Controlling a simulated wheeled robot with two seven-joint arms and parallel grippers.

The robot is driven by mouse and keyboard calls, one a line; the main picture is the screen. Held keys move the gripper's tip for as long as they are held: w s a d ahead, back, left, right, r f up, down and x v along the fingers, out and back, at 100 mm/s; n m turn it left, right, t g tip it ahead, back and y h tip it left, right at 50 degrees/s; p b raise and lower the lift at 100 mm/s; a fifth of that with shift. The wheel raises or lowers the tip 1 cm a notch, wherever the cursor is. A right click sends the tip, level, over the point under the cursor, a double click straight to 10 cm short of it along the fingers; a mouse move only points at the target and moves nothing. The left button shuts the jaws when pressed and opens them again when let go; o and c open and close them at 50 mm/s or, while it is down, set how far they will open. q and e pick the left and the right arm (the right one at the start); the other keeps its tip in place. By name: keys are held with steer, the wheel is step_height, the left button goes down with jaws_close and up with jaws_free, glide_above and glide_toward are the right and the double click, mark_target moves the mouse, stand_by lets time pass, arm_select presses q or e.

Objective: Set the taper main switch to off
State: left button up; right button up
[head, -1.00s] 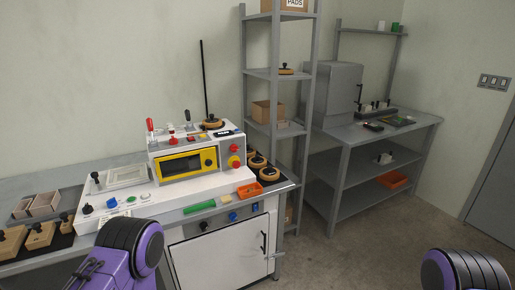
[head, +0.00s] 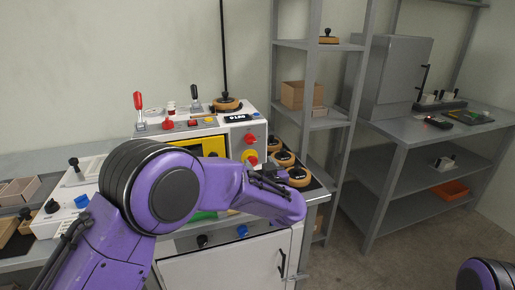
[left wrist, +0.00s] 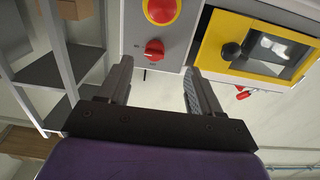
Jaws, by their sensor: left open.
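The taper is the white machine with a yellow-framed window (head: 212,147). On its right front are a red rotary knob (head: 252,140), which looks like the main switch, and a red button on yellow (head: 251,157) below it. In the left wrist view, which is turned over, the red knob (left wrist: 154,49) sits below the red and yellow button (left wrist: 160,10). My left gripper (left wrist: 158,72) is open and empty, its fingers either side of the knob in the picture and apart from it. In the head view its fingers are hard to make out. My right gripper is out of view.
A red-handled lever (head: 138,104) and a tape roll (head: 227,104) stand on top of the machine. More rolls (head: 284,158) lie to its right. A grey shelf rack (head: 315,120) stands close on the right. My left arm hides much of the bench.

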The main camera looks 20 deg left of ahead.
mark_target(252, 142)
arm_select(q)
steer(key=x, duration=0.3)
steer(key=r+p+x, duration=0.1)
steer(key=x, duration=0.3)
steer(key=r+x, duration=0.1)
steer(key=x, duration=0.2)
steer(key=shift+w, duration=0.45)
steer(key=c, duration=1)
